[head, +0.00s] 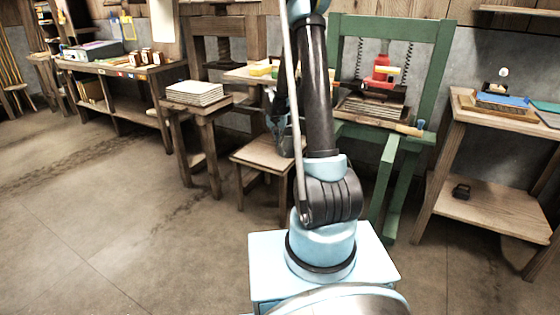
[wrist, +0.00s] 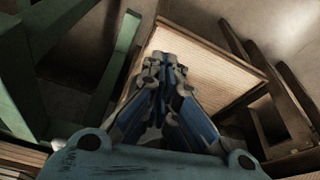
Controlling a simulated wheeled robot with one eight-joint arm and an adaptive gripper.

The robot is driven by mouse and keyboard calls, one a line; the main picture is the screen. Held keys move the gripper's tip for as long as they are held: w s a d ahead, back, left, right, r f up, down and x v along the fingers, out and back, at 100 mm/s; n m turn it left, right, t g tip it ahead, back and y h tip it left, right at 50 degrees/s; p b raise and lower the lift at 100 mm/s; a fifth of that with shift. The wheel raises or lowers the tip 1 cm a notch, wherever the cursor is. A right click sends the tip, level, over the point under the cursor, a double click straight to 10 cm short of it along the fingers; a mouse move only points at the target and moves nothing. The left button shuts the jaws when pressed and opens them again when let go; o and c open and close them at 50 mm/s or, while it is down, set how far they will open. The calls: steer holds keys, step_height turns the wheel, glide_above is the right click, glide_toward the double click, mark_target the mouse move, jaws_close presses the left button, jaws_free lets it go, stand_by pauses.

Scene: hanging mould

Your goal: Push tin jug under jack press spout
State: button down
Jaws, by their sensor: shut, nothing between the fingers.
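The jack press is a green frame (head: 437,75) with a red jack (head: 382,70) in it, standing behind and to the right of my arm in the head view. Its spout cannot be made out. I cannot make out a tin jug in either view; my arm covers part of the scene. My gripper (wrist: 168,62) is shut and empty in the wrist view, over a pale wooden top (wrist: 215,62). In the head view it is partly hidden behind my arm, above a low wooden stool (head: 262,156) left of the press.
Green beams (wrist: 118,60) run close on the left in the wrist view. A stand with stacked sheets (head: 195,92) is left of the stool. A wooden table (head: 500,122) with a tray stands right of the press. The floor (head: 110,220) at front left is clear.

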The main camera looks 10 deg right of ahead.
mark_target(287, 144)
steer(key=shift+m, duration=0.4)
steer(key=x, duration=0.6)
steer(key=w+a+x, duration=0.1)
steer(key=x, duration=0.4)
steer(key=w+x, duration=0.1)
steer(key=x, duration=0.5)
steer(key=shift+w+a+f, duration=0.15)
steer(key=shift+w+a, duration=0.15)
steer(key=shift+a, duration=0.05)
steer(key=w, duration=0.1)
steer(key=w+d, duration=0.1)
steer(key=shift+w+d+f, duration=0.15)
steer(key=shift+w, duration=0.15)
steer(key=shift+w+d, duration=0.25)
steer(key=shift+w, duration=0.25)
steer(key=shift+w, duration=0.1)
steer(key=w+d, duration=0.1)
steer(key=w, duration=0.1)
steer(key=w+d, duration=0.1)
steer(key=w, duration=0.1)
steer(key=w+d, duration=0.1)
steer(key=w, duration=0.1)
steer(key=shift+w+d, duration=0.15)
